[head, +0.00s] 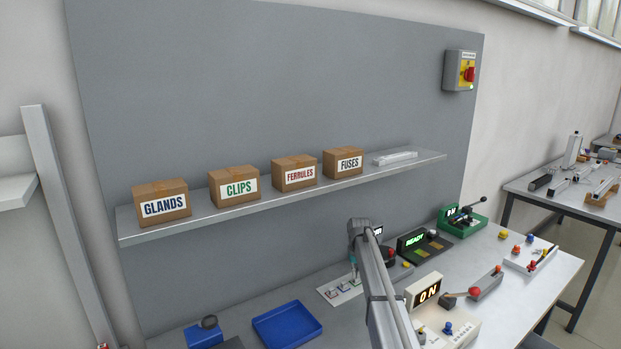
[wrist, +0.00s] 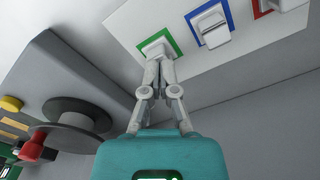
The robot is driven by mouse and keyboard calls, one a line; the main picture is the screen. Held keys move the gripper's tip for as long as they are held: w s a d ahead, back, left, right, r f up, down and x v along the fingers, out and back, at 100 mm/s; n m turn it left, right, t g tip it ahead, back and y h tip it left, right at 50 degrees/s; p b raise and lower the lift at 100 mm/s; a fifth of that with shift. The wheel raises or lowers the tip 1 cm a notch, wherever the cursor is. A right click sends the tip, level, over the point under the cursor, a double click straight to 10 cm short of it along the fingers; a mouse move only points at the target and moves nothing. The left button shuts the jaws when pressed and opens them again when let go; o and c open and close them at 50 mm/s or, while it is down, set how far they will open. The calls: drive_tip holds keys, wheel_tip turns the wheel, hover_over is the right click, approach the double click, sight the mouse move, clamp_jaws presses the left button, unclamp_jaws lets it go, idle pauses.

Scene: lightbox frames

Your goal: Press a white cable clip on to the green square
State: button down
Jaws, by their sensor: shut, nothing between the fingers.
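A white panel (wrist: 125,17) carries green, blue and red outlined squares. My gripper (wrist: 160,58) is shut, with its fingertips together at the green square (wrist: 172,38). A white piece (wrist: 154,47) shows inside the green outline, right at the fingertips and partly hidden by them; I cannot tell how firmly it sits. White clips also show in the blue square (wrist: 213,30) and at the red square, which is cut off by the frame edge.
A shelf (head: 285,193) holds cartons, among them one marked CLIPS (head: 238,187). A blue tray (head: 287,325) lies left of my arm. An ON-display box (head: 424,293) and a READY unit (head: 414,240) stand right of it. A grey unit with a dark disc (wrist: 68,138) is close to the gripper's left.

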drive_tip(key=shift+r, duration=0.15)
drive_tip(key=shift+r+p, duration=3.3)
drive_tip(key=shift+p, duration=0.25)
drive_tip(key=s, duration=4.1)
drive_tip(key=shift+d+m, duration=0.3)
drive_tip(key=shift+m, duration=0.1)
drive_tip(key=shift+s, duration=0.1)
